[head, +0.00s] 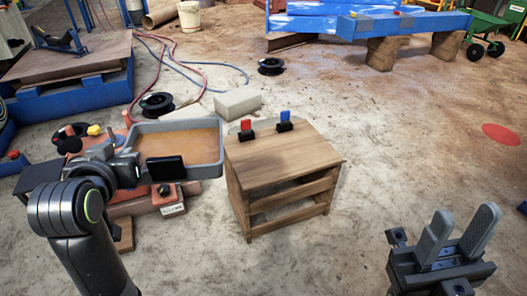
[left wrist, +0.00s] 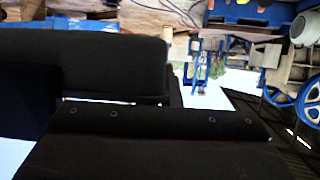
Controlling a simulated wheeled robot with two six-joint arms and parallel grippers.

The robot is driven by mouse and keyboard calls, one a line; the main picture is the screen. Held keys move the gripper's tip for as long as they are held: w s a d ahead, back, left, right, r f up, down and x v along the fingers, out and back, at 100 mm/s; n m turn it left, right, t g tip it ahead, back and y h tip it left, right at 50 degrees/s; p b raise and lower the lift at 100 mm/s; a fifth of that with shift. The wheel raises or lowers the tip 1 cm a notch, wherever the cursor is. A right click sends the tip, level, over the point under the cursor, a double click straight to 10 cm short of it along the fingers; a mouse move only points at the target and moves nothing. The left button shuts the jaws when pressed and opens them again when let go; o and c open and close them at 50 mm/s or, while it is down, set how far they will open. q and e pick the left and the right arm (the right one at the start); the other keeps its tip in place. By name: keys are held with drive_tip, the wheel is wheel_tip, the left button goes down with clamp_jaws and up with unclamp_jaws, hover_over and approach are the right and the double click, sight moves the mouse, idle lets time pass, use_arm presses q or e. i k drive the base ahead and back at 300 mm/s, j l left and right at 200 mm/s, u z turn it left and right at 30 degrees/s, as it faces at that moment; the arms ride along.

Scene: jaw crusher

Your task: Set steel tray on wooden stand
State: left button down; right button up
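The grey steel tray (head: 213,172), with a brown inside floor, is at the left in the head view and looks roughly level. My left gripper (head: 160,167) is at its near left side and appears shut on the tray's wall; a dark finger shows against the near wall. The tray's right end is just left of the wooden stand (head: 285,160) in the picture. The stand has a flat plank top and open slatted sides. My right gripper (head: 457,238) is open and empty at the lower right. Dark close-up parts fill most of the left wrist view.
A red clip (head: 246,130) and a blue clip (head: 285,121) stand on black bases at the stand's back edge; most of its top is bare. A pale block (head: 237,102) lies behind. Brick-coloured pieces (head: 130,207) lie below the tray. The floor right of the stand is clear.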

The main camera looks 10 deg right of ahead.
sight(278, 159)
drive_tip(key=i+l, duration=0.1)
drive_tip(key=l, duration=0.35)
drive_tip(key=i+l, duration=0.15)
drive_tip(key=l, duration=0.35)
drive_tip(key=i+l, duration=0.1)
drive_tip(key=l, duration=0.35)
drive_tip(key=i+l, duration=0.1)
drive_tip(key=l, duration=0.35)
drive_tip(key=i+l, duration=0.15)
drive_tip(key=l, duration=0.35)
